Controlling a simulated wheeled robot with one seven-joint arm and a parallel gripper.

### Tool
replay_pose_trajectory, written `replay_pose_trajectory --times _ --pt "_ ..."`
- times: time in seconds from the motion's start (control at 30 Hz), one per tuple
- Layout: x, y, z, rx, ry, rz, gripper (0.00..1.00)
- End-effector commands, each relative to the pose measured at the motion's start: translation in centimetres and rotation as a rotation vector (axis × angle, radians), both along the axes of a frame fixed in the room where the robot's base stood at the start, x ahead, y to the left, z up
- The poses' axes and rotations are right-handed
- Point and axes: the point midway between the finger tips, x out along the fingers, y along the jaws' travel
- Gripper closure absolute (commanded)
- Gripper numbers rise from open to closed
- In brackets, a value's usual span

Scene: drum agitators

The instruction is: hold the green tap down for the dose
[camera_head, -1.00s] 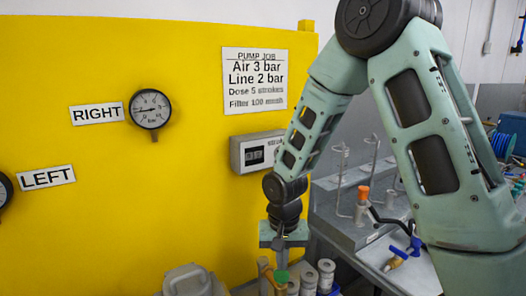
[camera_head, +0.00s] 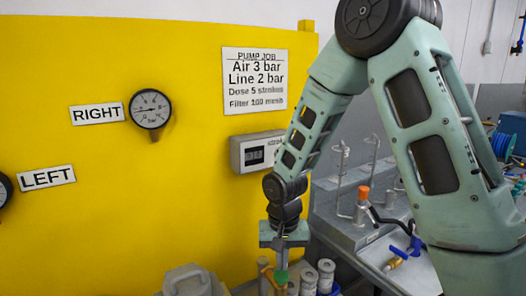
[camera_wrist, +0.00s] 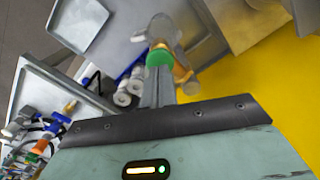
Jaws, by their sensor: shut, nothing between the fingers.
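The green tap (camera_head: 281,276) is at the bottom of the head view, in front of the yellow panel. It also shows in the wrist view (camera_wrist: 159,57) as a round green cap on a brass-coloured fitting. My gripper (camera_head: 282,261) points down directly above the tap, with its fingers together and empty. In the wrist view my fingertips (camera_wrist: 157,74) reach the near edge of the green cap. I cannot tell whether they press on it. The counter box (camera_head: 256,152) on the panel has a small display too blurred to read.
White-topped cylinders (camera_head: 317,274) stand close to the right of the tap. A pale jug (camera_head: 187,281) stands to the left. A grey bench (camera_head: 360,232) with an orange-capped fitting (camera_head: 363,193) and a blue-handled valve (camera_head: 402,254) is at right. A job sign (camera_head: 254,80) hangs above.

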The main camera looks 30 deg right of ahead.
Motion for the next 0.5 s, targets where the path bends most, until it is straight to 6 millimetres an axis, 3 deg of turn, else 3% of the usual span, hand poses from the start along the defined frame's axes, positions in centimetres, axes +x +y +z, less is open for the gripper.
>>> replay_pose_trajectory --times 0.5 --pt "0.0 0.0 -1.8 0.0 0.0 0.0 1.0"
